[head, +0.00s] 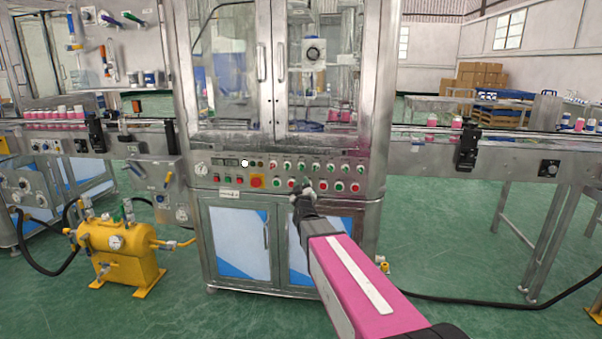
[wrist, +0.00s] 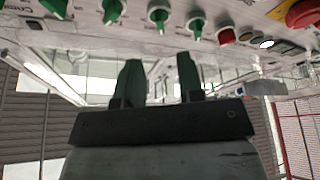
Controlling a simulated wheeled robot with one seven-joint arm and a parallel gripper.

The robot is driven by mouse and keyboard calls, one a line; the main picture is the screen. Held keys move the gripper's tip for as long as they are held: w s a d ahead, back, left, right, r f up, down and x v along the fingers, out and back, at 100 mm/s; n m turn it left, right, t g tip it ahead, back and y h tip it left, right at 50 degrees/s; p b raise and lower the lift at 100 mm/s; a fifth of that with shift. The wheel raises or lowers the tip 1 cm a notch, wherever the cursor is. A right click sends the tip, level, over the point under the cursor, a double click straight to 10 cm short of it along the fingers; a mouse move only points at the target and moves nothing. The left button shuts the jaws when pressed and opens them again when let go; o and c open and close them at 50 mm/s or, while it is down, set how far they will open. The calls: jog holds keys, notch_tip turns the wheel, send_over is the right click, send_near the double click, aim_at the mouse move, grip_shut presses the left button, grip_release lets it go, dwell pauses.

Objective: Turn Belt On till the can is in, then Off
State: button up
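The crimping machine's control panel (head: 262,174) carries rows of green knobs and red and green buttons. My gripper (head: 302,190) is in front of the panel's lower right part and hides some controls. In the wrist view my gripper (wrist: 160,66) has its two green fingers apart, with nothing between them. Green knobs (wrist: 157,13) are on the panel just beyond the fingertips, apart from them. The labels are too small to read, so I cannot tell which knob is the belt's. The conveyor belt (head: 415,130) runs out to the right with pink cans (head: 456,122) on it. More pink cans (head: 340,114) show behind the glass.
A large red button (head: 257,181) sits on a yellow base at the panel's left; it also shows in the wrist view (wrist: 302,13). A yellow tank (head: 118,250) with hoses stands on the floor at left. Cabinet doors (head: 240,243) are below the panel.

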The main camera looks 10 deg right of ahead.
aim_at(301, 169)
jog(key=x, duration=0.8)
jog(key=shift+w+r, duration=0.15)
jog(key=shift+w, duration=0.2)
grip_shut()
